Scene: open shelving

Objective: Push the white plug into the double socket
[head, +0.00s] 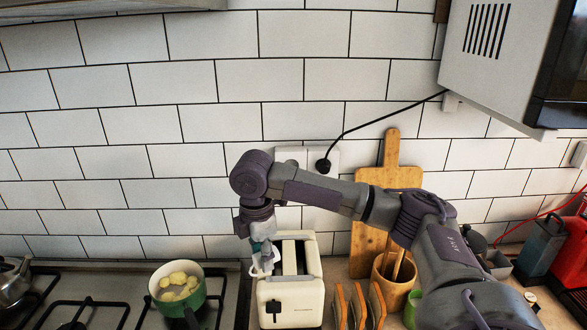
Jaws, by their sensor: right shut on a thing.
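The double socket (291,155) is on the tiled wall behind the toaster. A black plug (323,166) with a black cable is in its right half. The left half shows no plug, though my arm covers the lower part of the socket. My right gripper (261,248) points down at the left side of the cream toaster (290,290), well below the socket. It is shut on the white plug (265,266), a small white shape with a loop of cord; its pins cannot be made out. My left gripper is not in view.
A green pot (192,304) with yellow contents stands on the hob at left. A toast rack (358,306), a wooden utensil pot (384,283) and a cutting board (370,230) stand at right. A microwave (490,60) hangs at upper right. The wall left of the socket is clear.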

